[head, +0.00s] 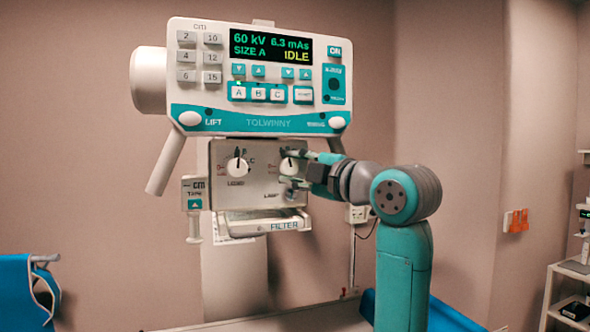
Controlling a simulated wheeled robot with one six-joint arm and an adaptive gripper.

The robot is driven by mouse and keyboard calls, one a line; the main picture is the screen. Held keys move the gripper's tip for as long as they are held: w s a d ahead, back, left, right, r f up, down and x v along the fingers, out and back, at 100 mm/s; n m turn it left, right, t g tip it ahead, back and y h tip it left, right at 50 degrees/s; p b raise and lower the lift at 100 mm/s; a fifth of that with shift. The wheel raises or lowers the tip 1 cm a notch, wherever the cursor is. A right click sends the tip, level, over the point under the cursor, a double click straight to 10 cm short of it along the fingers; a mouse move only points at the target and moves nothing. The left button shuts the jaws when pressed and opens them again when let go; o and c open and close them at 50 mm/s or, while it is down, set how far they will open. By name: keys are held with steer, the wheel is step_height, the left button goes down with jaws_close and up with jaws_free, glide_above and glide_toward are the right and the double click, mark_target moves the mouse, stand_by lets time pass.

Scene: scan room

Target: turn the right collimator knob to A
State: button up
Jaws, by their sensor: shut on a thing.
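The right collimator knob (289,166) is a white dial on the right of the grey collimator panel (216,200). My gripper (286,167) is at this knob, coming from the right, with its fingers shut on it. The fingers hide part of the knob and most of the marks around it. A dark pointer shows near the knob's top, but I cannot tell exactly which letter it faces. The left knob (237,166) is a matching white dial with a dark pointer toward the top and letters around it.
The control head (258,80) with buttons and a screen reading "SIZE A" and "IDLE" is above the panel. A filter tray (260,224) juts out below. A blue chair (18,290) is at lower left, and a shelf (572,270) at right.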

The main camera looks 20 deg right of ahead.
stand_by(0.3)
steer(key=o, duration=1.1)
steer(key=shift+o, duration=0.2)
steer(key=v, duration=1.2)
